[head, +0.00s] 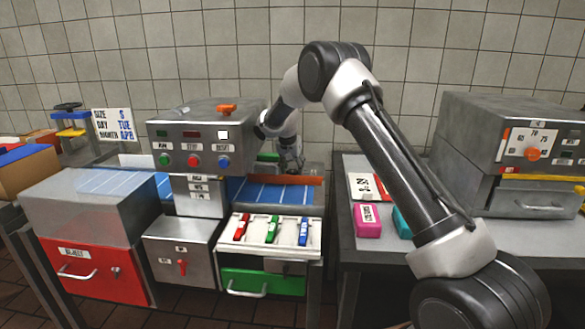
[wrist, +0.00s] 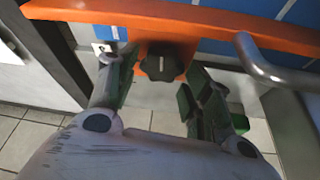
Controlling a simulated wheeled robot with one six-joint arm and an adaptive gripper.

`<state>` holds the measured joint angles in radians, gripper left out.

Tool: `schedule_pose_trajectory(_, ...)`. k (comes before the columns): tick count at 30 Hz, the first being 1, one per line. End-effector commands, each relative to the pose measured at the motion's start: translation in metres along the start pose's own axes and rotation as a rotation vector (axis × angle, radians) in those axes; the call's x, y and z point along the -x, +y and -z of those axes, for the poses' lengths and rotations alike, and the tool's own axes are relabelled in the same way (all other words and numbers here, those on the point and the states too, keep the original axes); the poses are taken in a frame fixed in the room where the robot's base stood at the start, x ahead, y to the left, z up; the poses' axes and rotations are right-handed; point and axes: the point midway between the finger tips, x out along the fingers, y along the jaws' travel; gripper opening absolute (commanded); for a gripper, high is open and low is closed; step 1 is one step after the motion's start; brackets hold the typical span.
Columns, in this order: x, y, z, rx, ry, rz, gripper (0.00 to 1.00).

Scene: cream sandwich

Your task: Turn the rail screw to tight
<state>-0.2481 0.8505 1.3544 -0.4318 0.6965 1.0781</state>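The rail screw (wrist: 163,62) is a dark lobed knob with a small pale mark, on an orange mount under the orange rail (wrist: 220,25) in the wrist view. My gripper (wrist: 155,80) is open, with one finger left of the knob and the other to its lower right. No clear grip on the knob shows. In the head view my gripper (head: 291,160) is at the conveyor by the orange rail (head: 305,180); the screw is hidden there.
A curved metal bar (wrist: 262,62) lies right of the fingers. The blue conveyor belt (head: 270,193) runs beside the rail. The control box (head: 190,140) stands left of my gripper, and a tray (head: 270,245) with coloured clips is in front.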

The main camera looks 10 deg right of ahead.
Motion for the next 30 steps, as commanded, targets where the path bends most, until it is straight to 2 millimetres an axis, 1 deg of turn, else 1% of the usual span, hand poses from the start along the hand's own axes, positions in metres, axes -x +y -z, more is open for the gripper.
schedule_pose_trajectory(7, 0.001, 0.000, 0.000, 0.000, 0.000, 0.000, 0.51)
schedule_pose_trajectory(11, 0.011, -0.001, 0.001, 0.000, 0.001, 0.002, 0.51)
schedule_pose_trajectory(14, 0.029, -0.001, 0.000, 0.001, 0.002, 0.003, 0.51)
schedule_pose_trajectory(21, 0.083, -0.001, 0.001, 0.001, 0.002, 0.002, 0.51)
schedule_pose_trajectory(24, 0.100, -0.001, 0.000, 0.001, 0.001, 0.002, 0.51)
schedule_pose_trajectory(27, 0.112, -0.001, 0.000, 0.001, 0.000, 0.001, 0.51)
schedule_pose_trajectory(30, 0.118, 0.000, 0.000, 0.001, 0.000, 0.001, 0.51)
